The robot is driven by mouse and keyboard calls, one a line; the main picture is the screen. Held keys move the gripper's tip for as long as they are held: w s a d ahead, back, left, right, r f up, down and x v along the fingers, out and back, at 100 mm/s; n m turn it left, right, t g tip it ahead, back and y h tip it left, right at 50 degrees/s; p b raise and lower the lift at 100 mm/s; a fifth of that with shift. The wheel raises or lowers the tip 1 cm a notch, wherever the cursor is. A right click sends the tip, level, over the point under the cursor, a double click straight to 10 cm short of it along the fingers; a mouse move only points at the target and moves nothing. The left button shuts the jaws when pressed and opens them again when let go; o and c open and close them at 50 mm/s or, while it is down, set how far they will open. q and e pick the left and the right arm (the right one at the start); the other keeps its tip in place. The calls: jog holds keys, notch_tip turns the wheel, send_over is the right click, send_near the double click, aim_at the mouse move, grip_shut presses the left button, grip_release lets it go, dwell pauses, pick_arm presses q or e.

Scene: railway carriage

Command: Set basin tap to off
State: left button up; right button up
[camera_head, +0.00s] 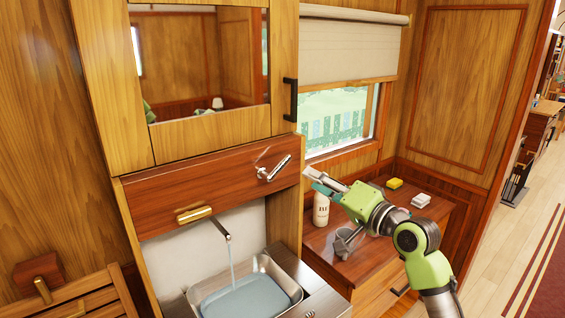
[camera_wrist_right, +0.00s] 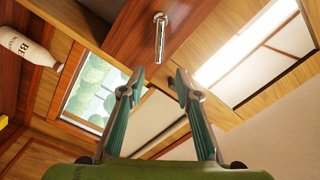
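The chrome tap lever (camera_head: 276,168) is mounted on the dark wood panel above the basin and slants up to the right. It also shows in the right wrist view (camera_wrist_right: 160,36), ahead of the fingers. The spout (camera_head: 219,228) is below the panel, and a stream of water (camera_head: 231,262) falls from it. The metal basin (camera_head: 294,286) holds bluish water. My right gripper (camera_head: 313,180) is just right of the lever in the head view, apart from it. In the wrist view its two fingers are spread with nothing between them. My left gripper is out of view.
A brass handle (camera_head: 194,214) sits on the same panel. A mirror cabinet (camera_head: 212,138) with a black handle (camera_head: 290,100) is above. A white bottle (camera_head: 321,208), a grey cup (camera_head: 347,243), a yellow sponge (camera_head: 395,183) and white soap (camera_head: 421,200) stand on the side cabinet under my right arm.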

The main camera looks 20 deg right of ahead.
aim_at(286, 164)
jog(key=p+x, duration=0.4)
jog(key=x, duration=0.8)
jog(key=shift+w+f, duration=0.1)
jog(key=shift+w, duration=0.15)
jog(key=shift+w+a+f, duration=0.1)
jog(key=shift+w+a, duration=0.2)
jog(key=shift+w, duration=0.3)
grip_shut()
